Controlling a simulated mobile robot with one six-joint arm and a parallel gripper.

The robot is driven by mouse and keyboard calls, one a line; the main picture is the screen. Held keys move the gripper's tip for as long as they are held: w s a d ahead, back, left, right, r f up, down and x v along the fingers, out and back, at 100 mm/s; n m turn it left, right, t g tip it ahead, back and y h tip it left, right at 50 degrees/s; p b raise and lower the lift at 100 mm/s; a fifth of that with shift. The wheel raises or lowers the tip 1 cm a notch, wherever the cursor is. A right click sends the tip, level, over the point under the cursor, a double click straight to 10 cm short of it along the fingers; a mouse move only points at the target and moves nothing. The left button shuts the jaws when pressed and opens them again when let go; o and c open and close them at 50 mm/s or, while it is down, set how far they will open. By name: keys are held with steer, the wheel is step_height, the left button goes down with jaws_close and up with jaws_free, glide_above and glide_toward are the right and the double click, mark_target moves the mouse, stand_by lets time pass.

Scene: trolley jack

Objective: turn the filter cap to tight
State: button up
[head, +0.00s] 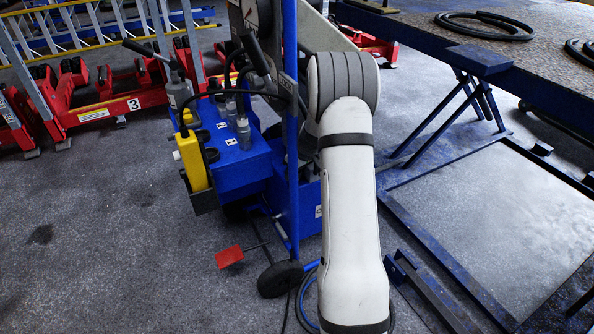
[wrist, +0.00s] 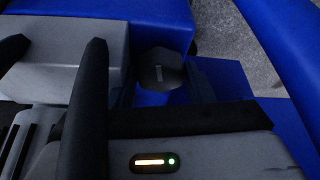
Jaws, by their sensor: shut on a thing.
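The filter cap (wrist: 160,68) is a dark grey, many-sided knob with a pale mark on its face, upper middle in the wrist view. It sits against blue surfaces of the jack. My gripper (wrist: 162,88) is shut on the cap, with dark finger parts on its left and right sides. The gripper's housing covers the lower part of that view and hides what lies below. In the head view the blue trolley jack (head: 242,165) stands left of my white arm. My gripper and the cap cannot be made out there.
A yellow box (head: 191,160) hangs on the jack's left side. A red pedal (head: 229,257) and a black wheel (head: 280,279) are low in front. A blue frame and bench (head: 480,60) stand at right. Red ramps (head: 110,95) stand behind left. The left foreground floor is clear.

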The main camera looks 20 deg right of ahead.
steer(key=o, duration=1)
steer(key=shift+c, duration=0.2)
steer(key=shift+r, duration=0.1)
steer(key=p+v, duration=0.2)
steer(key=v, duration=0.5)
steer(key=shift+s+r, duration=0.2)
steer(key=shift+r, duration=0.05)
